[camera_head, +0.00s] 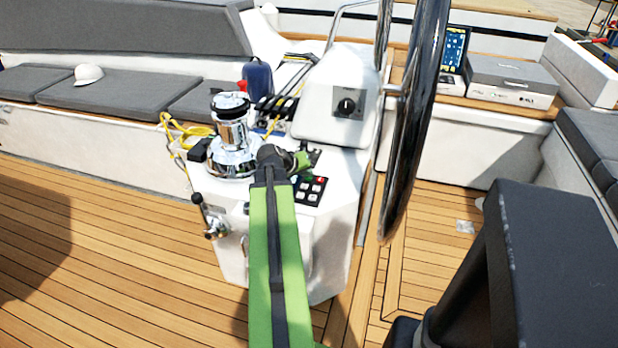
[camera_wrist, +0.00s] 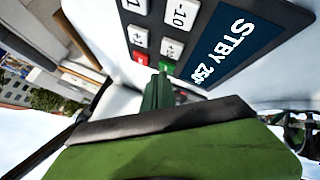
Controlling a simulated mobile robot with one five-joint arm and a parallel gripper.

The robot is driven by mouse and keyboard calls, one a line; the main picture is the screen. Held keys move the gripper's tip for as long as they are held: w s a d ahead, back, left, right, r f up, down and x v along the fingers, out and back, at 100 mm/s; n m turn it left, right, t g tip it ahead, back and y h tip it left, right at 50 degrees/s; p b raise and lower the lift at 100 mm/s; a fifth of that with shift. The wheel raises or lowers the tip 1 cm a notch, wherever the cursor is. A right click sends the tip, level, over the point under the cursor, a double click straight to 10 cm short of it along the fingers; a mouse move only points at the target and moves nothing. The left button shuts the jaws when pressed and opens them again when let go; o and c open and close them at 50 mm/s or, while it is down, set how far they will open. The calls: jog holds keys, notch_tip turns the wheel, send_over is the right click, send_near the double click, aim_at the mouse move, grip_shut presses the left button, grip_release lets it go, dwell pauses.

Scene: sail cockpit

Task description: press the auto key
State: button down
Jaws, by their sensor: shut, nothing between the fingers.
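The autopilot keypad (camera_head: 310,190) is a dark panel with white keys on the white cockpit pedestal. In the wrist view its display (camera_wrist: 232,45) reads STBY and a number starting with 25, seen tilted. White keys such as the -10 key (camera_wrist: 180,14) show beside it. A green key (camera_wrist: 167,66) lies at the panel's near edge, partly behind my fingertips; its label is not readable. My gripper (camera_wrist: 161,76) is shut and empty, its tips close to the green key. I cannot tell whether they touch. In the head view my gripper (camera_head: 301,161) is at the keypad's far left side.
A chrome winch (camera_head: 232,140) with a yellow rope stands left of the keypad. A console with a black knob (camera_head: 346,106) rises behind it. The large steering wheel (camera_head: 415,120) stands to the right. Wooden deck (camera_head: 90,260) is open at the left.

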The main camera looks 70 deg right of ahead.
aim_at(307, 179)
jog(key=shift+f, duration=0.25)
jog(key=shift+r, duration=0.15)
jog(key=shift+r+p, duration=0.7)
jog(key=shift+r, duration=0.05)
jog(key=shift+r, duration=0.1)
notch_tip(307, 179, up, 5)
jog(key=p, duration=0.5)
dwell(0.7)
